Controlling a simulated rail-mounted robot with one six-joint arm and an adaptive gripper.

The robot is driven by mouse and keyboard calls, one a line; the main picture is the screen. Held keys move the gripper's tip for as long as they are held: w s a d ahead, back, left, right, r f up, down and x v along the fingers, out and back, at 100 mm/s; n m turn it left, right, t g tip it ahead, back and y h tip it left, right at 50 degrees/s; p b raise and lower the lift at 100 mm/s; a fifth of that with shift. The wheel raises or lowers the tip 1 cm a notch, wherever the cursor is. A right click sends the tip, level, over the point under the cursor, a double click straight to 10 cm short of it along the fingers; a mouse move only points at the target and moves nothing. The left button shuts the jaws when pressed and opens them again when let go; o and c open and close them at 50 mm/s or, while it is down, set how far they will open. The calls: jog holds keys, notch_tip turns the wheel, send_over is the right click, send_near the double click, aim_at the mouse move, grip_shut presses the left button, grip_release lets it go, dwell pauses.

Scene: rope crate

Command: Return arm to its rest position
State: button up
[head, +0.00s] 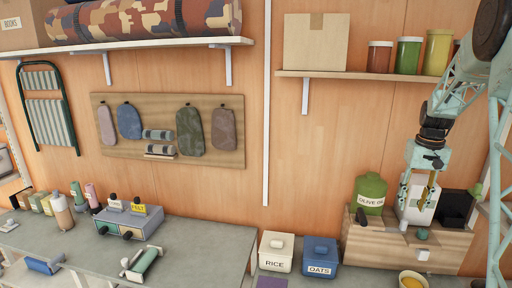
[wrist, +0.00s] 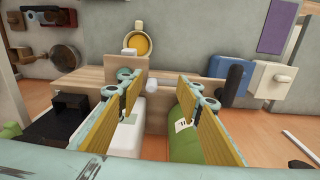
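My gripper (head: 415,200) hangs from my arm at the right of the head view, pointing down over a wooden crate (head: 440,246). In the wrist view my gripper (wrist: 165,82) has its two yellow-padded fingers spread apart with nothing held between them. The crate's wooden wall (wrist: 167,103) shows beyond the fingers. A green olive oil container (head: 370,193) stands in the crate's left part. A white container (head: 413,212) is behind the fingers in the head view, partly hidden. A black box (head: 456,207) is at the crate's right.
A white rice canister (head: 276,252) and a blue oats canister (head: 320,257) stand left of the crate. A yellow-filled cup (head: 412,280) is in front. A shelf (head: 330,75) with a carton and jars is above. Open air lies left of my arm.

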jog(key=s+a+r+n+t+b, duration=0.1)
jog(key=s+a+r+b, duration=0.1)
jog(key=s+a+r, duration=0.45)
jog(key=s+a+r+b, duration=0.2)
jog(key=s+a+r, duration=0.2)
jog(key=s+a, duration=0.55)
jog(key=s+a+r+n+t+b, duration=0.1)
jog(key=s+a+r, duration=0.4)
jog(key=a, duration=0.5)
jog(key=s+a+f+b, duration=0.2)
jog(key=s+a, duration=0.2)
jog(key=s, duration=0.6)
jog(key=s+a+f+t+b, duration=0.1)
jog(key=s+a+f, duration=0.2)
jog(key=s, duration=0.7)
jog(key=s+a+f+n+b, duration=0.1)
jog(key=s+a, duration=0.4)
jog(key=s, duration=0.5)
jog(key=shift+a+f+b, duration=0.3)
jog(key=shift+f+b, duration=0.5)
jog(key=shift+b, duration=0.05)
